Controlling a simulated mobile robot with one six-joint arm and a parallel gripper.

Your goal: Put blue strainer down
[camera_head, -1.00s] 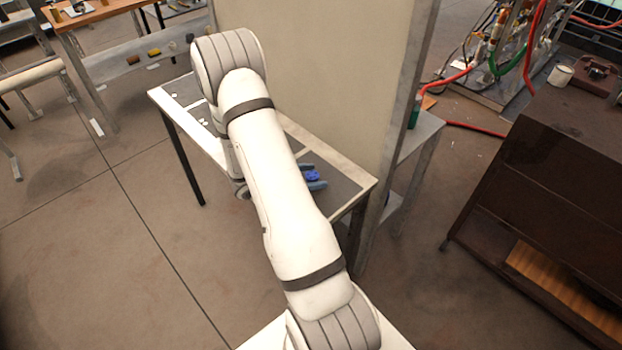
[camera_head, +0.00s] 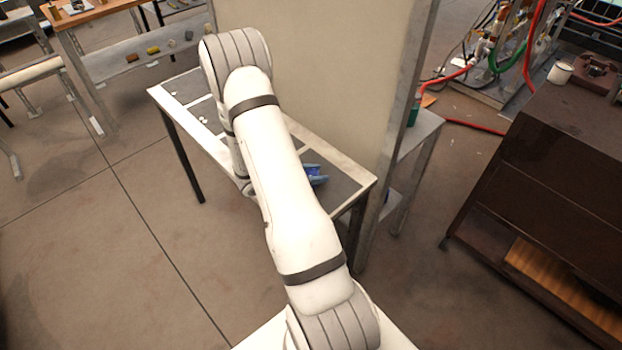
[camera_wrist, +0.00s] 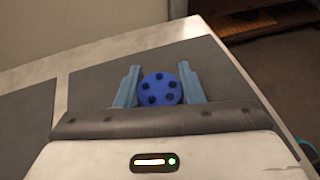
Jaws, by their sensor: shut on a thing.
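The blue strainer (camera_wrist: 161,89) is a round blue disc with several dark holes, seen in the wrist view between the two light-blue fingers of my gripper (camera_wrist: 159,86). My gripper is shut on it. Behind and under it is a dark grey panel of the narrow table (camera_wrist: 215,65). Whether the strainer touches the panel I cannot tell. In the head view, the strainer (camera_head: 313,172) and fingertips show just right of my arm, over the near end of the table (camera_head: 352,190). My arm hides the rest of the gripper.
A tall beige partition (camera_head: 320,70) stands along the table's far side. The table's pale frame divides several dark panels, and small white items (camera_head: 202,119) lie at its far left. A dark brown cabinet (camera_head: 540,190) stands at right. The floor at left is clear.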

